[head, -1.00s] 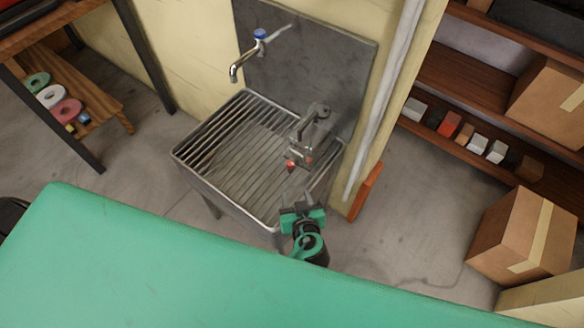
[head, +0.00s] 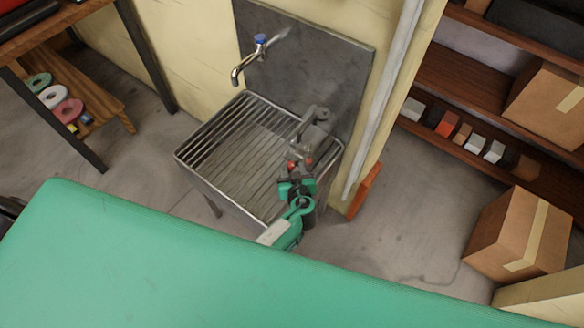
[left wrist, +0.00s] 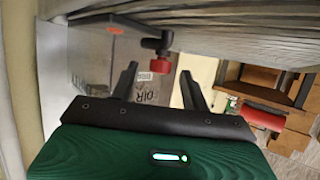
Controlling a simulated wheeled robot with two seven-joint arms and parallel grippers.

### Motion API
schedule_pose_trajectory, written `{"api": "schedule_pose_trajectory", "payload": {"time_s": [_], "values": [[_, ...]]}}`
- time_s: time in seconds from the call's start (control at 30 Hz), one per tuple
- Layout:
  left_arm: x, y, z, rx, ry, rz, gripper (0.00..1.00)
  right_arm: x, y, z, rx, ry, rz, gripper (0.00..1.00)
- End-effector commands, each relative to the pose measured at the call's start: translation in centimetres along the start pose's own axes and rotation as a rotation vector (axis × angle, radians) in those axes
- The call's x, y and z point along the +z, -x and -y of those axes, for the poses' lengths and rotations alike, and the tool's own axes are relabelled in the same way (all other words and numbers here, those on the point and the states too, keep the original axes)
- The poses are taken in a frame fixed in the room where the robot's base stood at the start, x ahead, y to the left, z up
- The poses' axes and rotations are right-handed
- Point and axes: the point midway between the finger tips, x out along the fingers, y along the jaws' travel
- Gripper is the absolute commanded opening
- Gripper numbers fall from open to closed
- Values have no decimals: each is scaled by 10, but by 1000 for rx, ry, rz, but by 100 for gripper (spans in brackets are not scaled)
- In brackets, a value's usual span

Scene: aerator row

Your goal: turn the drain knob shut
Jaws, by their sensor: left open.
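A grey tap fixture (head: 316,116) stands at the right side of the slatted metal sink (head: 192,168). Two small red knobs show below it, a left one (head: 291,165) and a right one (head: 308,162). I cannot tell which is the drain one; lettering behind is only partly readable. My left gripper (head: 294,179), also in the left wrist view (left wrist: 158,78), is open, just below the knobs. Contact is not visible. My right gripper is out of view.
A green-topped surface (head: 200,270) fills the foreground. A blue-capped tap (head: 260,42) is on the back panel. A white pipe (head: 385,95) runs right of the sink, with an orange object (head: 365,190) at its foot. A cardboard box (head: 515,235) stands at right.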

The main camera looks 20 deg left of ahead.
Motion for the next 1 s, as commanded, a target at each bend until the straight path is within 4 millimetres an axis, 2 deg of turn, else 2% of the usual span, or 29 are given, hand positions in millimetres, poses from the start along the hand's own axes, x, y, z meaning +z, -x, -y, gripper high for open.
{"api": "schedule_pose_trajectory", "payload": {"time_s": [0.13,0.4,0.6,0.63,1.0], "values": [[-1,-6,0,0,-1,0,46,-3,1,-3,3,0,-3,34],[0,-7,0,0,0,0,44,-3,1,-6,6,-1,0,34],[0,-7,0,-1,0,0,5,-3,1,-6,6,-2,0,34],[0,-7,0,-1,0,0,2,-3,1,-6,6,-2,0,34],[1,-7,3,53,-23,-1,2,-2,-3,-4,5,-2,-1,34]]}}
